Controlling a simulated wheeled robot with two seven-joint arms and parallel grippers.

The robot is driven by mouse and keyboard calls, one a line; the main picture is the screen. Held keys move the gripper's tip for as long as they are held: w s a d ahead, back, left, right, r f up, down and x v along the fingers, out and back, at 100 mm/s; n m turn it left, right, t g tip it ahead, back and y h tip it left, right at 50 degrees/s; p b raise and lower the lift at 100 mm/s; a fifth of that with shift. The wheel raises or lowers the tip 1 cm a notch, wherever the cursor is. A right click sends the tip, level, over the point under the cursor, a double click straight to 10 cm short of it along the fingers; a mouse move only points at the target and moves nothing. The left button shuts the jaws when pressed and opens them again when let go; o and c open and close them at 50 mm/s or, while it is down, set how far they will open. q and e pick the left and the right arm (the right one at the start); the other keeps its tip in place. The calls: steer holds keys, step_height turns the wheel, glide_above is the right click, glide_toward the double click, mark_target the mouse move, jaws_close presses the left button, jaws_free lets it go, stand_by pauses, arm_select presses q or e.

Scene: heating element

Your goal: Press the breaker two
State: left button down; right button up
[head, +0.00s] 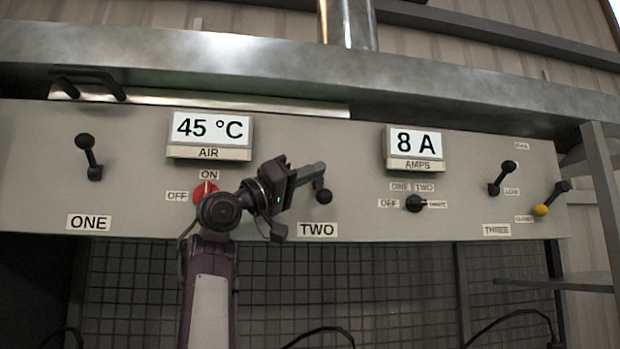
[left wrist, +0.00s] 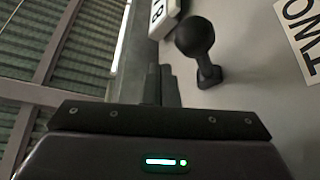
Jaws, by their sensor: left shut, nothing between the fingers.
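Breaker two is a black lever with a round knob (head: 324,197) on the grey panel, just above the label TWO (head: 317,230). In the head view its upper part is hidden by my gripper. The left wrist view shows its knob (left wrist: 195,38) and stem clearly, to the right of my fingers. My left gripper (head: 320,169) is shut and empty, its fingertips overlapping the lever's top in the head view. In the left wrist view the shut fingers (left wrist: 165,88) are beside the knob with a small visible gap. My right gripper is not in view.
Lever one (head: 84,141) is at the left, lever three (head: 508,167) and a yellow-knobbed lever (head: 541,210) at the right. A red OFF/ON knob (head: 205,191) is close to my left wrist. A black selector (head: 414,204) is right of breaker two. A metal beam (head: 440,85) runs above the panel.

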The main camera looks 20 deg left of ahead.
arm_select(q)
steer(key=shift+a+f+m+g+h+b, duration=0.1)
steer(key=shift+f+m+g+h+b, duration=0.2)
steer(key=shift+f+m+h, duration=0.45)
steer(key=shift+a+f+m+g+h+b, duration=0.1)
steer(key=shift+f+m+g+h+b, duration=0.2)
steer(key=shift+f+m, duration=0.7)
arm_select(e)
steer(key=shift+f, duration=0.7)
arm_select(q)
steer(key=shift+w+r+m, duration=0.1)
steer(key=shift+r+m, duration=0.1)
steer(key=shift+m, duration=0.05)
